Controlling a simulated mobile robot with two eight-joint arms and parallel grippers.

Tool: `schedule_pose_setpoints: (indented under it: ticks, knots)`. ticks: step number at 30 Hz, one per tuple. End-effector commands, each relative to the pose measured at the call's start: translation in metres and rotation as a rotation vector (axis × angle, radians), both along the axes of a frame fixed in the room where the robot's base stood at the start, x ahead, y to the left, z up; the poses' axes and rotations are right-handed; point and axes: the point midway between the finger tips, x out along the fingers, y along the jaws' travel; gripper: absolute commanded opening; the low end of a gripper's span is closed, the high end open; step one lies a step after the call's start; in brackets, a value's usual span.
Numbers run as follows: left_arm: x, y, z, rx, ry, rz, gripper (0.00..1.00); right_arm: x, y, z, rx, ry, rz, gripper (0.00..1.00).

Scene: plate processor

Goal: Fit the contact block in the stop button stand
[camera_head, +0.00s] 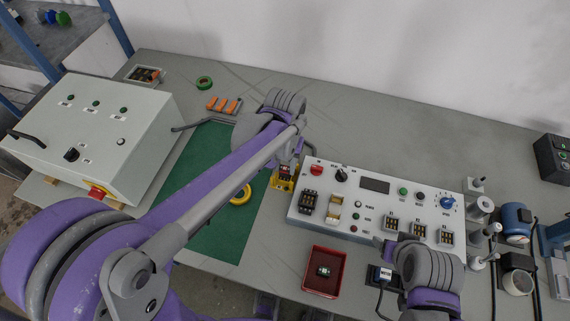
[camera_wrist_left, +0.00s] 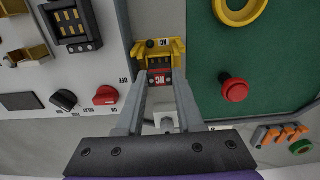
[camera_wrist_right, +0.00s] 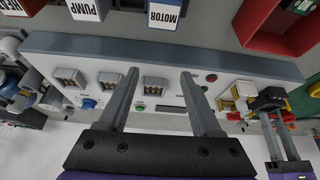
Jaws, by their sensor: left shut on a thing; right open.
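The yellow stop button stand (camera_head: 280,185) stands at the left end of the white control panel, by the green mat's edge. It also shows in the left wrist view (camera_wrist_left: 172,46). My left gripper (camera_wrist_left: 160,82) is shut on the contact block (camera_wrist_left: 160,79), which has a red face marked NC. The block is at the stand's opening; I cannot tell whether it is seated. A red mushroom stop button (camera_wrist_left: 234,90) lies on the mat, hidden by my arm in the head view. My right gripper (camera_wrist_right: 160,73) is open and empty above the panel.
The white panel (camera_head: 375,205) with knobs and sockets is right of the stand. A red tray (camera_head: 308,285) holds a small block in front. A yellow ring (camera_head: 241,196) lies on the green mat (camera_head: 225,235). A MOTOR plug (camera_head: 385,274) is near my right gripper.

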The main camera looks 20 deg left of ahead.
Motion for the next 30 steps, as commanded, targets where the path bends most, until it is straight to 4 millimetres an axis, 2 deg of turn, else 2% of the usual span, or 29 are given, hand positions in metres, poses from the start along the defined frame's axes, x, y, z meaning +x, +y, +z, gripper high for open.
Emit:
schedule_pose_setpoints:
  ticks: [17, 30]
  knots:
    - [0.0, 0.0, -0.0006, 0.0, 0.0, 0.0, 0.0, -0.0002, 0.0, -0.0009, 0.0, 0.0, 0.0, 0.66]
    - [-0.0001, 0.0, -0.0092, 0.0, 0.0, 0.0, 0.0, -0.002, 0.0, -0.0079, 0.0, 0.004, 0.0, 0.66]
